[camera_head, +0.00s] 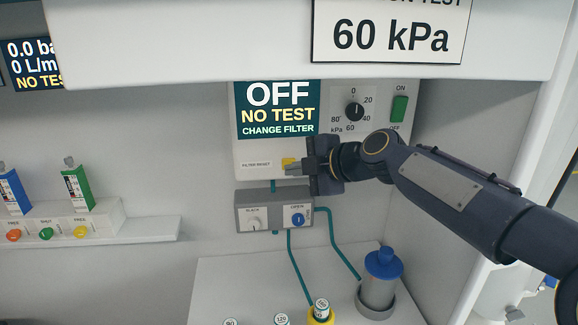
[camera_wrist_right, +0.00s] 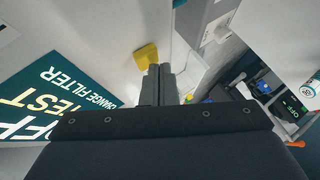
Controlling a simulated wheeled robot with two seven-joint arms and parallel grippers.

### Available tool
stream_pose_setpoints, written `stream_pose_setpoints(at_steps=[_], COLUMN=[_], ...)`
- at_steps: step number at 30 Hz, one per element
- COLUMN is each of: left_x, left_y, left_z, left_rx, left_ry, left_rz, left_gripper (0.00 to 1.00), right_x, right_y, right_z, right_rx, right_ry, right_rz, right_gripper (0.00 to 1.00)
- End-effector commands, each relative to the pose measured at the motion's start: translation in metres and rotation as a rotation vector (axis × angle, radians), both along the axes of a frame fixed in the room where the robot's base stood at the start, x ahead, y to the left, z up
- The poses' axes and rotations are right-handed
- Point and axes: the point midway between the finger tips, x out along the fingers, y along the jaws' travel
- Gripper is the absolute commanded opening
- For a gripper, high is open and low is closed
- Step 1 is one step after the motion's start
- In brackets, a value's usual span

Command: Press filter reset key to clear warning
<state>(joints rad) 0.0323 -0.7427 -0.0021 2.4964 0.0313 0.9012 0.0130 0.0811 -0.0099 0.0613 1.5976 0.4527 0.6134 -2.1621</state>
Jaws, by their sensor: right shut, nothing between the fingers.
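The yellow filter reset key (camera_head: 288,162) sits on the white control unit, right of the label "FILTER RESET" (camera_head: 257,165). The display (camera_head: 277,109) above it reads "OFF", "NO TEST" and "CHANGE FILTER". My right gripper (camera_head: 290,170) is shut and empty, its fingertips at the lower part of the key and partly covering it. In the right wrist view the shut fingers (camera_wrist_right: 160,72) point at the yellow key (camera_wrist_right: 146,54), just beyond the tips. I cannot tell whether they touch. My left gripper is not in view.
A dial (camera_head: 354,110) and a green switch (camera_head: 400,108) are on the same unit. Below it is a grey valve box (camera_head: 272,211) with two knobs and teal hoses. A blue-capped canister (camera_head: 381,282) stands lower right. A shelf with coloured buttons (camera_head: 60,232) is at the left.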

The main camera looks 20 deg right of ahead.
Motion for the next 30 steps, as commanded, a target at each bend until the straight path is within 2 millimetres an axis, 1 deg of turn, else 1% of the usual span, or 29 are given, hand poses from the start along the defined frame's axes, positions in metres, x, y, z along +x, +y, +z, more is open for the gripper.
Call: stream_pose_setpoints(at_steps=[19,30], left_x=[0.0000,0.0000], left_y=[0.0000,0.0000], left_z=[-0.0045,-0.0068], left_rx=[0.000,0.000], left_ry=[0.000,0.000], left_rz=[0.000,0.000], left_gripper=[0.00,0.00], right_x=[0.0077,0.0052], right_y=[-0.0021,-0.0016], right_z=[0.0000,-0.0007], right_rx=[-0.001,-0.001], right_ry=[-0.001,-0.001], right_rz=[-0.001,-0.001], right_gripper=[0.00,0.00])
